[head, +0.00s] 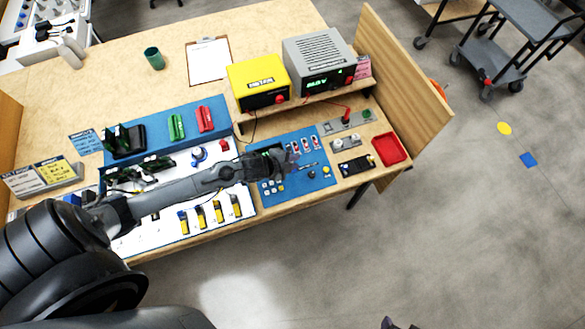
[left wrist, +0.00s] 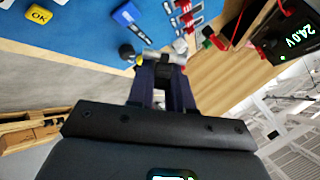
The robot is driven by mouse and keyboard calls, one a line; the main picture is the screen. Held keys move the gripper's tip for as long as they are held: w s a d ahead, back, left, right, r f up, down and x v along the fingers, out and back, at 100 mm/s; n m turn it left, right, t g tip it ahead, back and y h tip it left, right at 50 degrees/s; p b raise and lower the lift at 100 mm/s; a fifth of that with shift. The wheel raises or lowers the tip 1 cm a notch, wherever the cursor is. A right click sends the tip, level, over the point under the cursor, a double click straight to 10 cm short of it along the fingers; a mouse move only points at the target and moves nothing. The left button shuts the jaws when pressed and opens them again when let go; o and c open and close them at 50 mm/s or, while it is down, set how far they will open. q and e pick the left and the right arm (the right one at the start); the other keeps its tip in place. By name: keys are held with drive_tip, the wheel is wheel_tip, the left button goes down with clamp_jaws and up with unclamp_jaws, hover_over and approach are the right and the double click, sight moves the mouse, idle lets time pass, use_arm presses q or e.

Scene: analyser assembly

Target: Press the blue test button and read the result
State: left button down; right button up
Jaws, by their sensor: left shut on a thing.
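My left gripper (head: 290,160) reaches over the blue mat (head: 327,182) in the head view. In the left wrist view its fingers (left wrist: 163,66) are close together on a small silver metal piece (left wrist: 150,54) with a yellow end. What this piece belongs to is unclear. A blue block with white lettering (left wrist: 127,14), too small to read, lies beyond the fingertips and apart from them. A round blue button-like part (head: 198,153) sits on the white panel, left of the gripper. Dark tips, likely my right gripper (head: 388,322), barely show at the bottom edge.
A yellow meter (head: 258,77) and a grey power supply (head: 320,58) with a green display stand on a raised shelf. The supply reads 24.0V in the wrist view (left wrist: 298,34). A red tray (head: 390,149) lies at right. A yellow OK key (left wrist: 39,14) is on the mat.

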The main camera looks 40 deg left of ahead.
use_arm(q)
wheel_tip(320, 180, down, 2)
drive_tip(key=shift+a+b, duration=0.15)
drive_tip(key=shift+b, duration=0.35)
drive_tip(key=shift+w+a+f+b, duration=0.15)
drive_tip(key=shift+f+b, duration=0.25)
drive_tip(key=shift+f, duration=0.15)
drive_tip(key=shift+w+a+f+b, duration=0.1)
drive_tip(key=shift+f+b, duration=0.25)
drive_tip(key=shift+f, duration=0.2)
use_arm(e)
wheel_tip(320, 180, down, 3)
drive_tip(key=shift+a+f, duration=0.1)
drive_tip(key=shift+f, duration=0.05)
use_arm(q)
drive_tip(key=c, duration=1.7)
unclamp_jaws()
clamp_jaws()
drive_tip(key=shift+f, duration=0.1)
use_arm(e)
drive_tip(key=shift+f, duration=0.1)
